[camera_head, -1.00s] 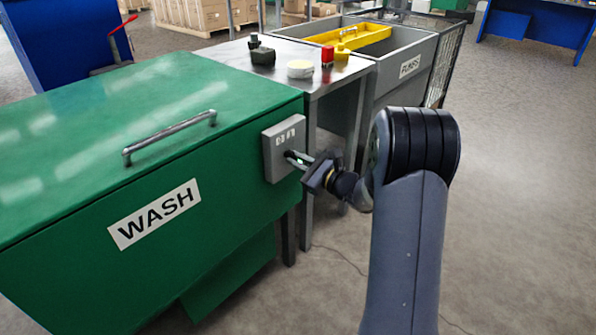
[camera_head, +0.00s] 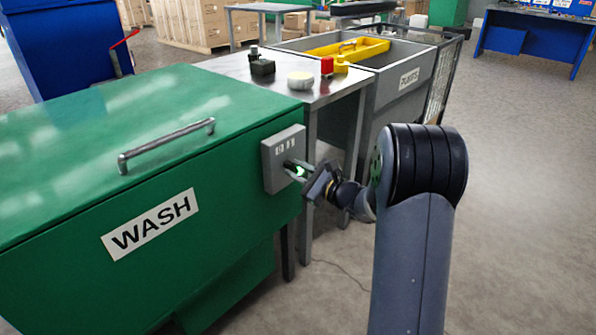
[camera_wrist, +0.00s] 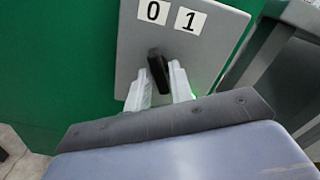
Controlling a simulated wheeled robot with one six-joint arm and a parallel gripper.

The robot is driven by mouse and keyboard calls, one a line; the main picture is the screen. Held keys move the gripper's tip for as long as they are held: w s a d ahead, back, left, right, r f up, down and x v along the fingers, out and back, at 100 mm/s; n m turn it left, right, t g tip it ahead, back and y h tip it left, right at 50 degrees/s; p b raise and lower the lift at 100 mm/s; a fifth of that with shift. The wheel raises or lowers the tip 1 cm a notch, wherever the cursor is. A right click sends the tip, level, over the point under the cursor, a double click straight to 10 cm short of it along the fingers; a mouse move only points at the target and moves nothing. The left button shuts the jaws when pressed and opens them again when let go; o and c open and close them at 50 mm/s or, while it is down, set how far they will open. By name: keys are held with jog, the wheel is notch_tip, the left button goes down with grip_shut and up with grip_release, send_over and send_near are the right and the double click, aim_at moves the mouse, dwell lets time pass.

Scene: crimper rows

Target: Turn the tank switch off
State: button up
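The green tank (camera_head: 60,215) labelled WASH fills the left of the head view. A grey switch box (camera_head: 284,158) is on its right end; it also shows in the wrist view (camera_wrist: 128,45). The box has white labels 0 (camera_wrist: 153,12) and 1 (camera_wrist: 188,20). Its black switch handle (camera_wrist: 158,70) is below them, its upper end leaning toward the 0. My gripper (camera_wrist: 160,82) is at the handle, with one pale finger on each side. The fingers are apart; whether either touches the handle I cannot tell. In the head view my gripper (camera_head: 300,170) points at the box.
A metal table (camera_head: 310,88) behind the tank holds a black item (camera_head: 262,67), a white disc (camera_head: 300,80) and a red-topped item (camera_head: 327,66). A grey bin (camera_head: 390,85) with a yellow tray (camera_head: 345,47) stands beyond. The floor at right is clear.

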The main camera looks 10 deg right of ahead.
jog(key=shift+o, duration=1.2)
jog(key=shift+s+d, duration=0.1)
jog(key=p+v, duration=0.2)
jog(key=v, duration=0.8)
jog(key=shift+s, duration=0.25)
jog(key=shift+d, duration=0.1)
jog(key=b+x, duration=0.2)
jog(key=x, duration=0.9)
jog(key=shift+d+p, duration=0.1)
jog(key=shift+p, duration=0.2)
jog(key=shift+f+b, duration=0.1)
jog(key=shift+b, duration=0.25)
